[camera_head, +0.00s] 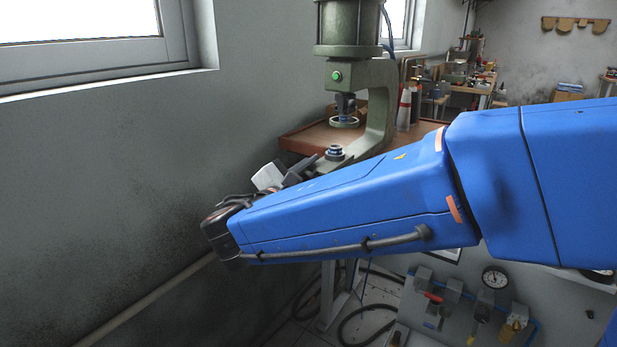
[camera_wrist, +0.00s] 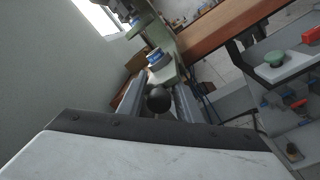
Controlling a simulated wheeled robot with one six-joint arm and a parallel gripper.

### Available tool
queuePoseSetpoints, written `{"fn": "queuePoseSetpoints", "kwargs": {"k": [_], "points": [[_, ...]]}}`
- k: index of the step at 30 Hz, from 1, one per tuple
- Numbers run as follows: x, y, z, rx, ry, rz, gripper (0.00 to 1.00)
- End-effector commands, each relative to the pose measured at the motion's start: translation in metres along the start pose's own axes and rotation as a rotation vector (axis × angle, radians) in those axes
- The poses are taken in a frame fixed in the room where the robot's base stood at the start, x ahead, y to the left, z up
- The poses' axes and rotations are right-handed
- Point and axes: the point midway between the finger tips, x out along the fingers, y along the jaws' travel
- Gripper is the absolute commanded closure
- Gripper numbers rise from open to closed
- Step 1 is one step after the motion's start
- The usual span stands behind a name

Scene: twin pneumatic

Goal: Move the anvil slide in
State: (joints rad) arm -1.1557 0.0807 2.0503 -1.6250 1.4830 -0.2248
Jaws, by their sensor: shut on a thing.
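The green press (camera_head: 378,112) stands on a brown-topped bench, with its ram (camera_head: 345,105) above. The anvil (camera_head: 335,152), a round metal piece with a blue band, sits low at the press's near side, left of and below the ram. It also shows in the wrist view (camera_wrist: 155,58), just beyond my fingers. My gripper (camera_wrist: 158,100) is shut on a black ball knob (camera_wrist: 158,97), with one finger on each side. The knob lines up with the anvil; the slide between them is mostly hidden. In the head view my blue arm covers the knob and much of my gripper (camera_head: 300,170).
The wall (camera_head: 110,150) is close on the left. The bench top (camera_head: 315,137) lies behind my arm. A panel with a gauge (camera_head: 495,277) is below my arm.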

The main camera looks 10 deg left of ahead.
Motion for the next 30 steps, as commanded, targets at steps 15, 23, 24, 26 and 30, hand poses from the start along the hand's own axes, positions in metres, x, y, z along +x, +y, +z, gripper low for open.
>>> {"fn": "queuePoseSetpoints", "kwargs": {"k": [15,23,24,26,30], "points": [[0.0,0.003,0.001,0.001,0.0,0.005,0.6],[-0.006,0.002,0.0,0.001,0.001,0.003,0.6],[-0.009,0.002,0.0,0.001,0.002,0.004,0.6],[-0.017,0.002,0.0,0.001,0.003,0.005,0.6],[-0.038,0.002,-0.001,0.001,0.003,0.005,0.6]]}}
